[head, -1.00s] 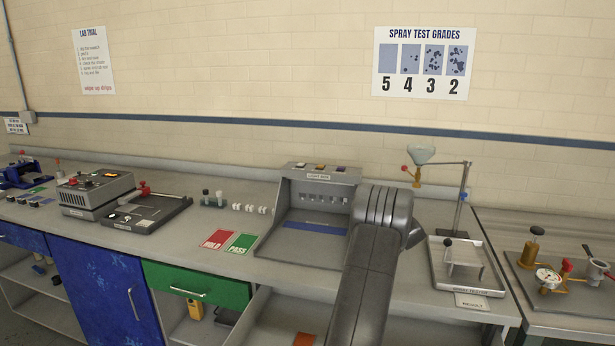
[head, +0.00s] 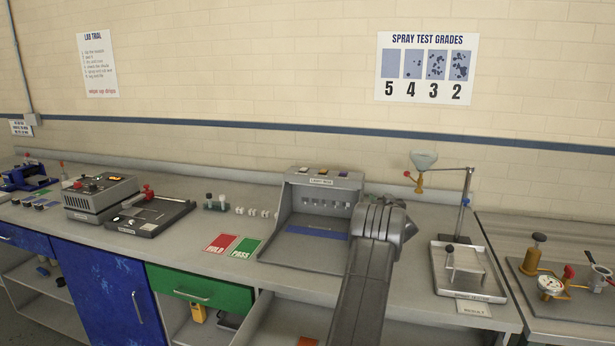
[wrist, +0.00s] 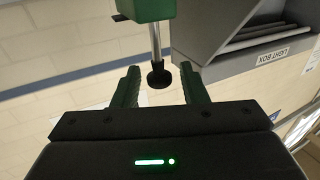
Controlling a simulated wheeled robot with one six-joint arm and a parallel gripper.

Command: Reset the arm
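My arm (head: 366,285) rises from the bottom of the head view and reaches up in front of the light box's right side. It hides part of the light box (head: 318,180), and my gripper is hidden in that view. In the wrist view my gripper (wrist: 159,69) has two green fingers standing apart, with nothing clasped. A green block (wrist: 149,9) with a metal rod and a dark round foot (wrist: 159,76) shows beyond and between the fingers. I cannot tell what it belongs to. The light box (wrist: 245,42) is at the upper right there.
The spray tester (head: 466,270), with its funnel (head: 423,160) on a stand, is right of my arm. Red HOLD (head: 221,243) and green PASS (head: 245,247) cards lie left of the light box. An open drawer (head: 270,325) is below.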

